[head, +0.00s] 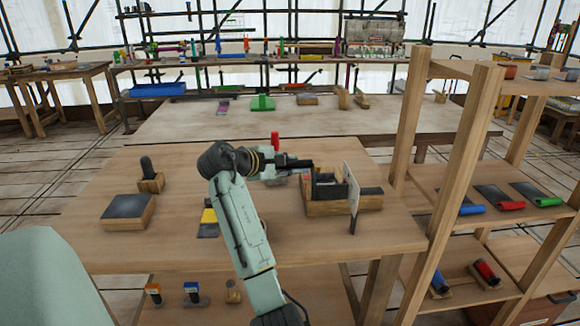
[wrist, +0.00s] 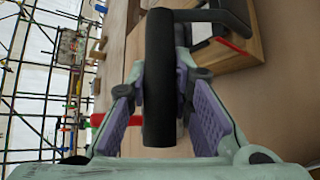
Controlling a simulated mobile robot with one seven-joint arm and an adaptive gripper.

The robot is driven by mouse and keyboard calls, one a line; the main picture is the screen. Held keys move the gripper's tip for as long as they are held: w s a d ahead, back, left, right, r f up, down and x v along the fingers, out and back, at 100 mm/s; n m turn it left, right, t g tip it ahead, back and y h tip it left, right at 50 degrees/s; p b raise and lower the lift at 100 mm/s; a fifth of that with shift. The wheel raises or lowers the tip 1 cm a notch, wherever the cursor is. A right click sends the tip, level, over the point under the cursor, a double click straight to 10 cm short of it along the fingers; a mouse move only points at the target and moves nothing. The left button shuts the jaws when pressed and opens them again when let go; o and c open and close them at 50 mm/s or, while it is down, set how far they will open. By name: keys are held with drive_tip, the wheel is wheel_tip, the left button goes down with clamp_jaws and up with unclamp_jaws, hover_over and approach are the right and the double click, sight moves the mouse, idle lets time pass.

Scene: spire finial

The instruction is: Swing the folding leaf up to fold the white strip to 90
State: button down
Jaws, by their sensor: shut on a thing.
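My gripper (head: 286,163) is at the left of a wooden folding block (head: 335,208) on the near bench. In the wrist view my gripper (wrist: 162,105) is shut on a thick black handle (wrist: 160,70), with one purple pad on each side. A dark arm (wrist: 212,15) joins the handle's far end toward the block; the leaf itself is hard to make out. A small white strip (wrist: 200,28) with a red edge beside it shows at the block in the wrist view. The strip's fold angle cannot be told.
A thin pale upright plate (head: 353,195) stands at the block's right front. A red-handled tool (head: 275,140) stands behind my gripper. A dark-topped block (head: 128,211) and a black-handled stamp-like tool (head: 149,176) sit left. A wooden shelf (head: 470,130) stands right.

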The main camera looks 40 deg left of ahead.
drive_tip(key=shift+r, duration=0.35)
drive_tip(key=c, duration=1.7)
unclamp_jaws()
drive_tip(key=shift+o, duration=1.4)
drive_tip(key=shift+f, duration=0.2)
drive_tip(key=v, duration=1.2)
drive_tip(key=shift+a, duration=0.1)
